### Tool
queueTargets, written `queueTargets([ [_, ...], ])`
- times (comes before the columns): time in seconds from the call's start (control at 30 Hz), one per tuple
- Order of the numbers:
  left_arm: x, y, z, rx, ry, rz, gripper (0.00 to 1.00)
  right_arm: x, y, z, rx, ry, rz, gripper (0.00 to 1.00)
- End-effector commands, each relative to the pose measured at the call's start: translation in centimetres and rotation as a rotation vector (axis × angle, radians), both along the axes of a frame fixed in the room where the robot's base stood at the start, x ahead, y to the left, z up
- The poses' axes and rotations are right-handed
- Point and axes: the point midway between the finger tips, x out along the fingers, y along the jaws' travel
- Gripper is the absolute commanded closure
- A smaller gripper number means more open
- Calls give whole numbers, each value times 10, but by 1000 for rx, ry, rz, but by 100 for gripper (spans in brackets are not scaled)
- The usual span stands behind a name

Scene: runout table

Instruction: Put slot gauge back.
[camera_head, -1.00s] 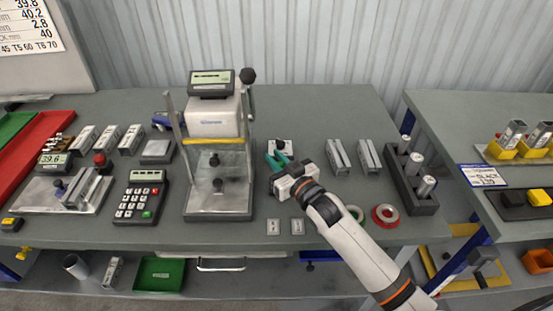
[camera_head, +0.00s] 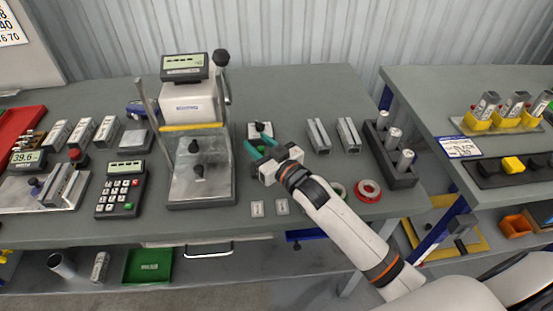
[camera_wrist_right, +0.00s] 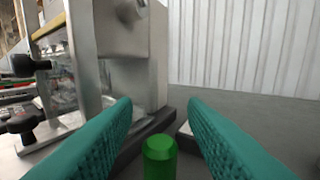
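My right gripper (camera_head: 258,147) has teal fingers, spread apart, above the table just right of the press-like stand (camera_head: 200,170). In the right wrist view the gripper (camera_wrist_right: 160,105) shows an upright green cylinder (camera_wrist_right: 160,158) low between the fingers, with a gap on each side. I cannot tell whether this cylinder is part of the slot gauge; none of the things is clearly readable as that gauge. A small pale plate with a black knob (camera_head: 260,129) stands just beyond the fingers. My left gripper is out of view.
Two grey channel blocks (camera_head: 318,136) and a dark rack with metal cylinders (camera_head: 391,150) stand to the right. A red tape ring (camera_head: 368,191) lies near the front edge. Two small labels (camera_head: 257,208) lie in front of the gripper. A calculator-like keypad (camera_head: 121,190) is left.

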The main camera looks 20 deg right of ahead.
Motion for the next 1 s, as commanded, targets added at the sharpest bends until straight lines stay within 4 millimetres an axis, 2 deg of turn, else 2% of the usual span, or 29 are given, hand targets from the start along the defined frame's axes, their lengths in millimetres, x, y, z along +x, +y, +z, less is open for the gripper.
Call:
queueTargets([
  [0.2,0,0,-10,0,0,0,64,-49,-14,-4,-3,3,1,61],
  [0.43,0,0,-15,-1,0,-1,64,-88,-25,-3,-2,3,0,61],
  [0.6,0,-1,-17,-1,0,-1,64,-100,-29,-1,-2,2,0,61],
  [1.0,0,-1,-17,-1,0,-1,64,-101,-29,0,-1,1,0,61],
])
